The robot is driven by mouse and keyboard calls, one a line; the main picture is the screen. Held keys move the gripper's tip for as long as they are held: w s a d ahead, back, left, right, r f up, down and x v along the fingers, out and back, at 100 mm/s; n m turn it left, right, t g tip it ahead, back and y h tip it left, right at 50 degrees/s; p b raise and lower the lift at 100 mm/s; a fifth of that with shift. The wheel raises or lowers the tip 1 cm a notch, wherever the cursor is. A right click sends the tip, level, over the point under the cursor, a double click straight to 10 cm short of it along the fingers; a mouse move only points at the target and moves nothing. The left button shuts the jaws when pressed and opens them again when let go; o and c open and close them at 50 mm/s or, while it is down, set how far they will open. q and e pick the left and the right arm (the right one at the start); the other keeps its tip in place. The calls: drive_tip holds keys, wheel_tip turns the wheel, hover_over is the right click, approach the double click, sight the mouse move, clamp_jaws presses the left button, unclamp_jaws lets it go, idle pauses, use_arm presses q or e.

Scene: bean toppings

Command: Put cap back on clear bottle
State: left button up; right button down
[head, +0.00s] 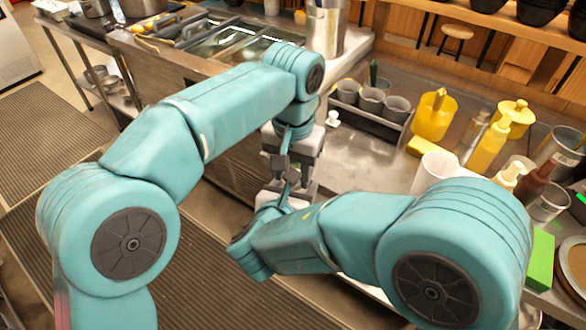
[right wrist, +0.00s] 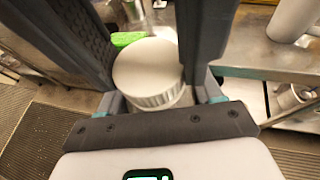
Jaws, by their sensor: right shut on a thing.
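A white round cap with a ribbed side (right wrist: 147,72) sits between the dark fingers of my right gripper (right wrist: 160,45) in the right wrist view. The right gripper is shut on it. In the head view, my right gripper (head: 287,186) is low in the middle, in front of the counter. My left gripper (head: 284,162) points down just above it, and the two overlap there. I cannot tell whether the left gripper is open or holds anything. I cannot make out the clear bottle for sure; the space between the grippers is small and partly hidden.
The metal counter (head: 352,160) at right holds a rack with grey cups (head: 370,101), a yellow pitcher (head: 433,117), a yellow pump bottle (head: 487,150) and a white cup (head: 434,172). A small white object (head: 333,118) stands near the rack. Ribbed mats (head: 50,150) cover the floor at left.

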use_arm(q)
drive_tip(key=shift+m, duration=0.6)
drive_tip(key=o, duration=1.2)
drive_tip(key=shift+c, duration=0.2)
drive_tip(key=shift+r, duration=2.25)
drive_tip(key=shift+c, duration=0.4)
wheel_tip(320, 180, up, 4)
drive_tip(key=n, duration=0.3)
drive_tip(key=shift+f, duration=0.25)
